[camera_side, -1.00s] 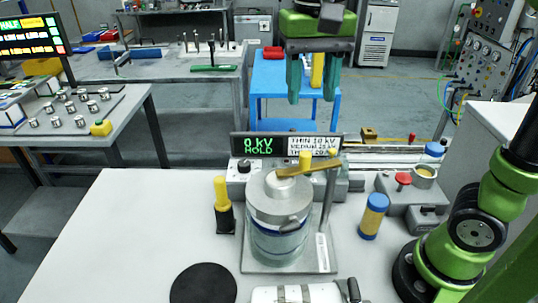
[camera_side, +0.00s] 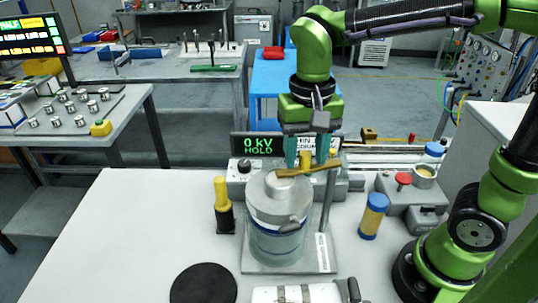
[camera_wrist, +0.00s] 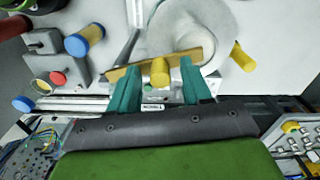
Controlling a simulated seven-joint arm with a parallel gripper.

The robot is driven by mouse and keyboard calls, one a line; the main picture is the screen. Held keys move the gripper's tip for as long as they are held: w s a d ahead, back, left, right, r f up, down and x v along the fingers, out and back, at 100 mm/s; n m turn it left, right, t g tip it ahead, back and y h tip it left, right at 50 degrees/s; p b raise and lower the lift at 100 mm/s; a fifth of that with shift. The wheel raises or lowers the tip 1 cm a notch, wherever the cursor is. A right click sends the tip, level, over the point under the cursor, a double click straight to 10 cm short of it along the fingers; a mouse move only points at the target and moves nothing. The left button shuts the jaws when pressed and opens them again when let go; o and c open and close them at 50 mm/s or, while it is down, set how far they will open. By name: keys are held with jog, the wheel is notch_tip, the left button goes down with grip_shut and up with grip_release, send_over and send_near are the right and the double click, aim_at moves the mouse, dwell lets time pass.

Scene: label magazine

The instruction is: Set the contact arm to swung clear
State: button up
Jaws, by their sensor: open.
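The contact arm (camera_side: 328,165) is a flat brass-coloured bar lying across the top of the glass jar with the grey lid (camera_side: 272,205). Its right end is by an upright grey post (camera_side: 327,205). A yellow knob (camera_side: 305,158) stands up from the bar. In the wrist view the bar (camera_wrist: 205,50) crosses the round lid, and the knob (camera_wrist: 160,73) shows between my fingers. My gripper (camera_side: 307,163) is open, pointing down, with one teal finger on each side of the knob. Gaps show between knob and fingers in the wrist view (camera_wrist: 160,66).
A display (camera_side: 258,145) behind the jar reads 0 kV HOLD. A yellow-and-black handle (camera_side: 223,205) stands left of the jar. A blue-and-yellow cylinder (camera_side: 374,216) and a box with a red button (camera_side: 403,180) stand right. A black disc (camera_side: 203,284) lies in front.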

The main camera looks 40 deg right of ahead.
grip_shut()
jog(key=shift+w+d, duration=0.1)
dwell(0.3)
jog(key=m, duration=0.1)
jog(key=w+d+m, duration=0.1)
jog(key=m, duration=0.1)
jog(key=shift+w+m, duration=0.2)
jog(key=shift+m, duration=0.1)
jog(key=w+d+m, duration=0.1)
jog(key=d+m, duration=0.6)
jog(key=m, duration=0.7)
jog(key=shift+d, duration=0.15)
jog(key=shift+r, duration=0.1)
